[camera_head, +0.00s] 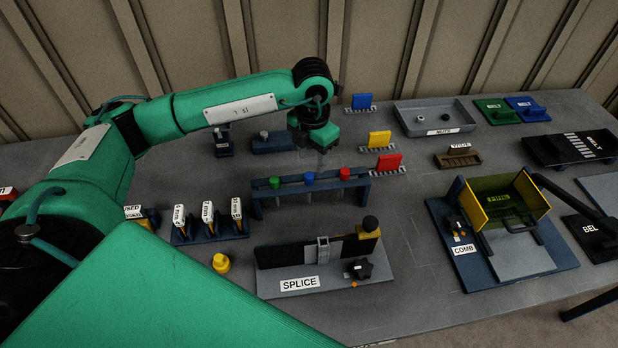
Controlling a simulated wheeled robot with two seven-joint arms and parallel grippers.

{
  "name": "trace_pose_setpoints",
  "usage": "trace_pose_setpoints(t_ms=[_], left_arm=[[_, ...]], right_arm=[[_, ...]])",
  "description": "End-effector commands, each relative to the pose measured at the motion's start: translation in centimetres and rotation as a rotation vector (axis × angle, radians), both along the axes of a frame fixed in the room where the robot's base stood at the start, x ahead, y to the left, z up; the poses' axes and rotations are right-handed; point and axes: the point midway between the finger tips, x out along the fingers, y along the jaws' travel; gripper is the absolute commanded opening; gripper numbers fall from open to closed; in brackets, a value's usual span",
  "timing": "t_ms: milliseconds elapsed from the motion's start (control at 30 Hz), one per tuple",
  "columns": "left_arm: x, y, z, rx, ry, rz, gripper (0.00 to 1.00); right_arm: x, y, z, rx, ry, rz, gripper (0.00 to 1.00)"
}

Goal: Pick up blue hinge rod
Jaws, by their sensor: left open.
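The blue hinge rod (309,178) stands in a dark blue rack (262,206), with only its blue cap and part of its shaft showing. A green-capped rod (273,182) stands to its left and a red-capped rod (344,173) to its right. My left gripper (322,160) points down just behind and slightly right of the blue cap, and appears apart from it. It is open and empty, though its fingers are small and faint here. My right gripper is not in view.
The splice fixture (300,284) stands in front of the rack. Blue, yellow (379,140) and red (388,162) upright plates stand behind and to the right. The comb station (540,255) is at right. Bare table lies between the rack and the comb station.

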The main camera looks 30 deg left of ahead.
Motion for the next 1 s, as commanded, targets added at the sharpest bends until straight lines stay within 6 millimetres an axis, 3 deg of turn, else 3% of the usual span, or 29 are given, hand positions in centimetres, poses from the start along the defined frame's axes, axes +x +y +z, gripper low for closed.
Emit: trace_pose_setpoints(t_ms=[267,400,600,833,1000], left_arm=[[-0.2,0.3,-1.8,0.001,0.003,0.000,0.48],[-0.4,0.7,-3.6,0.000,0.004,0.001,0.48],[-0.3,0.7,-5.9,0.000,0.000,-0.001,0.48],[-0.3,0.7,-6.1,0.000,-0.001,-0.001,0.48],[-0.3,0.6,-6.0,0.000,-0.001,-0.001,0.15]], right_arm=[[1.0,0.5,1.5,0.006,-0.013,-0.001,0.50],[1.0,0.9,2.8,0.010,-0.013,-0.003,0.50],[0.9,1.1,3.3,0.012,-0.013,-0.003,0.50],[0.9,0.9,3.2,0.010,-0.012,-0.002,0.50],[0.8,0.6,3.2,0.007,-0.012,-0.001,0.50]])
